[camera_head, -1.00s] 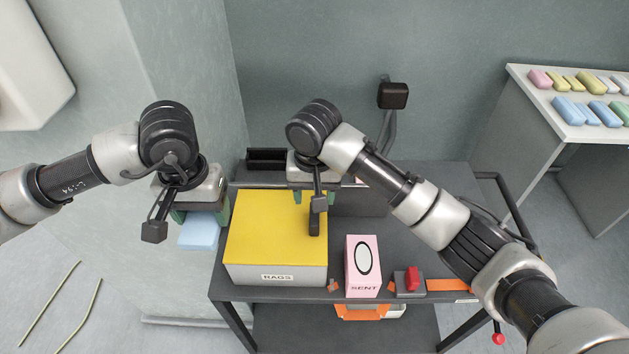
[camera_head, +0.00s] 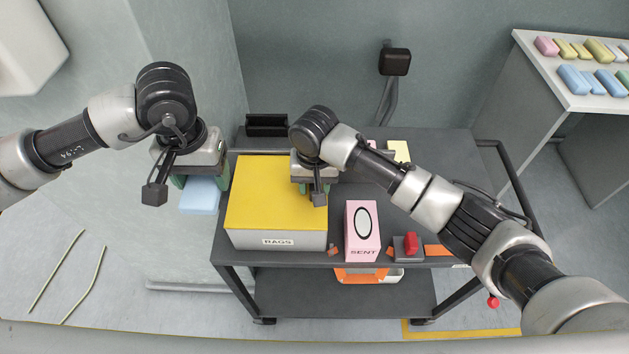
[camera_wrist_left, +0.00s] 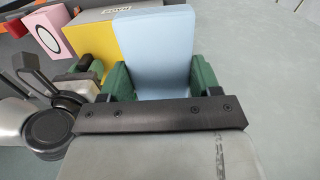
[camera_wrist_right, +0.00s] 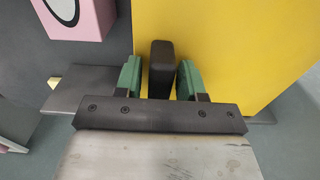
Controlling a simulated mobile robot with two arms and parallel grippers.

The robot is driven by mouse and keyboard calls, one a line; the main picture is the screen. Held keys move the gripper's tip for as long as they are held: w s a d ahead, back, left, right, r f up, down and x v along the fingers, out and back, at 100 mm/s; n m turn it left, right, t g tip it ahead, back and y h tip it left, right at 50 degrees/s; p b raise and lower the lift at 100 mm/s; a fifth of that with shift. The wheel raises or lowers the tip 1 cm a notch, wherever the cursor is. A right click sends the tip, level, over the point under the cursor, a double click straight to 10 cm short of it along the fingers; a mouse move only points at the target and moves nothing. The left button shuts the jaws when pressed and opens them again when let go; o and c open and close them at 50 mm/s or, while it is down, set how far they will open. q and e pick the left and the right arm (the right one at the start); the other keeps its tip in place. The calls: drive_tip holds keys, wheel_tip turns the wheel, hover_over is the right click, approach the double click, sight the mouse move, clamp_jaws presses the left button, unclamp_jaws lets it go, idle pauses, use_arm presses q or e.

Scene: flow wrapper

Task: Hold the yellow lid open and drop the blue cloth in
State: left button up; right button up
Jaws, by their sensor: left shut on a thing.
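The yellow lid (camera_head: 268,192) lies flat and closed on the grey box (camera_head: 312,241) labelled BAGS. My left gripper (camera_head: 198,181) is shut on the light blue cloth (camera_head: 200,198), a flat slab held left of the box. The cloth also shows between the green fingers in the left wrist view (camera_wrist_left: 156,50). My right gripper (camera_head: 316,186) is at the lid's right edge. In the right wrist view its green fingers stand on either side of the black handle (camera_wrist_right: 161,70), with narrow gaps. The handle is mostly hidden in the head view.
A pink SENT box (camera_head: 361,236) stands just right of the grey box. A red button (camera_head: 411,243) is further right on the dark cart (camera_head: 445,214). A black tray (camera_head: 267,125) sits behind. A side table (camera_head: 571,98) with coloured packs stands at the far right.

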sight(202, 178)
clamp_jaws()
use_arm(q)
drive_tip(key=shift+r+p, duration=0.55)
use_arm(e)
drive_tip(key=shift+d+r, duration=0.15)
drive_tip(key=shift+d, duration=0.45)
use_arm(q)
drive_tip(key=shift+r+p, duration=2.15)
use_arm(e)
drive_tip(key=shift+d, duration=3.25)
use_arm(q)
drive_tip(key=shift+r+p, duration=1.05)
drive_tip(key=shift+p, duration=0.05)
use_arm(e)
drive_tip(key=shift+d, duration=2.05)
use_arm(q)
drive_tip(key=shift+r+p, duration=0.65)
use_arm(e)
drive_tip(key=shift+w+d, duration=0.1)
drive_tip(key=shift+d, duration=1.5)
